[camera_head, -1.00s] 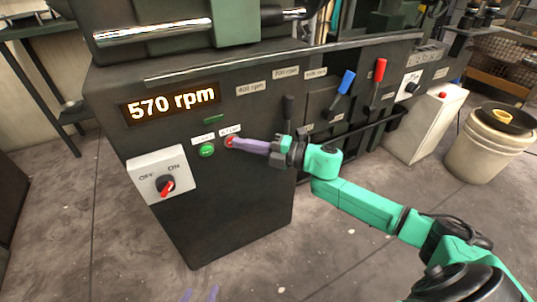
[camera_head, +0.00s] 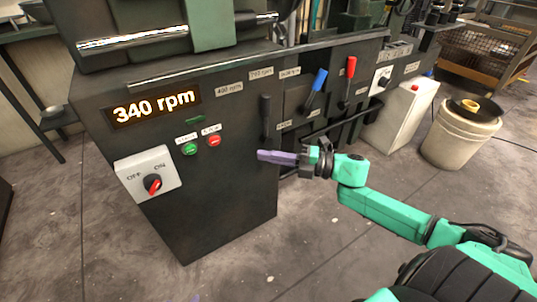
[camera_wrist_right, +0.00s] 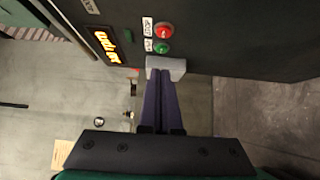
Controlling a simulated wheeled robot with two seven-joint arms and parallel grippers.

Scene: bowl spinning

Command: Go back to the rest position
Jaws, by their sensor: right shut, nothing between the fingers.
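My right gripper (camera_head: 277,157) is shut and empty. Its purple fingers point left in the head view, in front of the dark machine (camera_head: 225,190), right of and below the red button (camera_head: 213,141) and apart from it. The green button (camera_head: 190,149) sits left of the red one. The display (camera_head: 155,105) reads 340 rpm. In the right wrist view the closed fingers (camera_wrist_right: 160,85) point up toward the grey switch box (camera_wrist_right: 166,66), with the red button (camera_wrist_right: 164,30) beyond. Of my left gripper only a faint purple tip (camera_head: 196,298) shows at the head view's bottom edge.
The OFF/ON switch (camera_head: 152,183) is on the machine's lower left. A black lever (camera_head: 265,115), a blue lever (camera_head: 316,90) and a red lever (camera_head: 347,78) stand to its right. A white bucket (camera_head: 458,140) is at the right. The floor in front is clear.

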